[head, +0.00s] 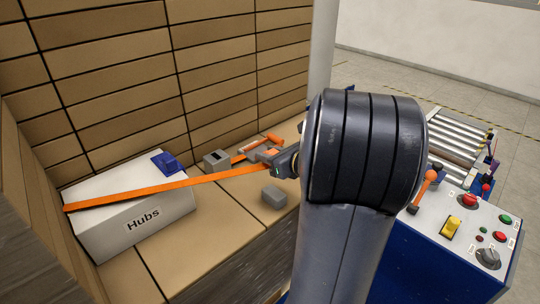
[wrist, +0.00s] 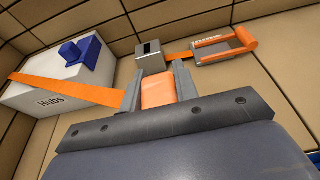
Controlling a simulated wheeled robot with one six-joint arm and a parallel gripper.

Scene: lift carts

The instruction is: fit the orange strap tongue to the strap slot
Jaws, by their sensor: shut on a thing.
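The orange strap tongue (wrist: 158,92) is between the fingers of my gripper (wrist: 157,85), which is shut on it. The orange strap (head: 165,187) runs from the left end of the white Hubs box to my gripper (head: 270,156) in the head view. A grey block with a dark slot (wrist: 150,53), which looks like the strap slot, stands just beyond the fingertips in the wrist view. It also shows left of my gripper in the head view (head: 216,160). The tongue is apart from it. My arm hides part of my gripper in the head view.
The white Hubs box (head: 135,222) with a blue piece (head: 165,162) on top stands at the left. A ratchet with an orange handle (wrist: 228,45) lies right of the slotted block. A small grey block (head: 273,198) is near my gripper. Brick-like carton walls stand behind.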

